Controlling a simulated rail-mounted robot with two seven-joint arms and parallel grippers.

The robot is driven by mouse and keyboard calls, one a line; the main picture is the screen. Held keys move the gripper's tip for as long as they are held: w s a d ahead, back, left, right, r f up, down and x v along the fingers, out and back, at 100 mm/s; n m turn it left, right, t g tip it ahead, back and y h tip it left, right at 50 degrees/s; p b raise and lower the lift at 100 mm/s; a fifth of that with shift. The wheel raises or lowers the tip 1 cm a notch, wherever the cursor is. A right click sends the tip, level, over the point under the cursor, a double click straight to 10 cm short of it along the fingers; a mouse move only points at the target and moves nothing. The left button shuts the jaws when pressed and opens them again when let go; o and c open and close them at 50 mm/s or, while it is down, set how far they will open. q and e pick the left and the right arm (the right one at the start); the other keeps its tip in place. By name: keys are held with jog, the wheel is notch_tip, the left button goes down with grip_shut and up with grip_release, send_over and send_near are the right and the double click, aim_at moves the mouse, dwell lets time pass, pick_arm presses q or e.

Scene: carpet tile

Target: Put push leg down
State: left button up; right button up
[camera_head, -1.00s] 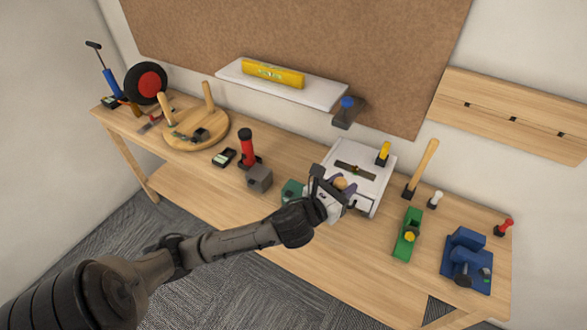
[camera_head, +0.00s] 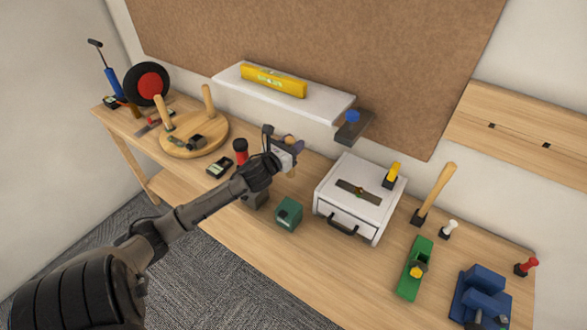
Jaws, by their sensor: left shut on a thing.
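My left gripper (camera_head: 284,154) is shut on a small tan wooden piece (camera_head: 291,140), likely a leg seen nearly end-on. It appears above the workbench, left of the white drawer box, with the gripper hiding most of the piece. A round wooden stool seat (camera_head: 213,143) lies on the left of the bench. Two wooden legs stand up from it, one at its left (camera_head: 162,111) and one at its back right (camera_head: 208,98). Small dark tools (camera_head: 193,142) lie on the seat. The gripper is right of the seat and apart from it. My right gripper is not in view.
A red flashlight-like object (camera_head: 240,152) stands partly behind my arm, beside a dark meter (camera_head: 219,167). A green block (camera_head: 289,214) and the drawer box (camera_head: 338,206) are to the right. A white shelf (camera_head: 325,103) with a yellow level overhangs the bench.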

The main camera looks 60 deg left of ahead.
pick_arm(q)
notch_tip(320, 180, down, 4)
jog(key=shift+r+b, duration=0.25)
jog(key=shift+b, duration=0.1)
jog(key=shift+d+f+b, duration=0.1)
jog(key=shift+f+b, duration=0.25)
jog(key=shift+f, duration=1.2)
jog(key=shift+r, duration=0.1)
jog(key=shift+f, duration=0.25)
jog(key=o, duration=0.9)
jog(key=shift+o, duration=0.2)
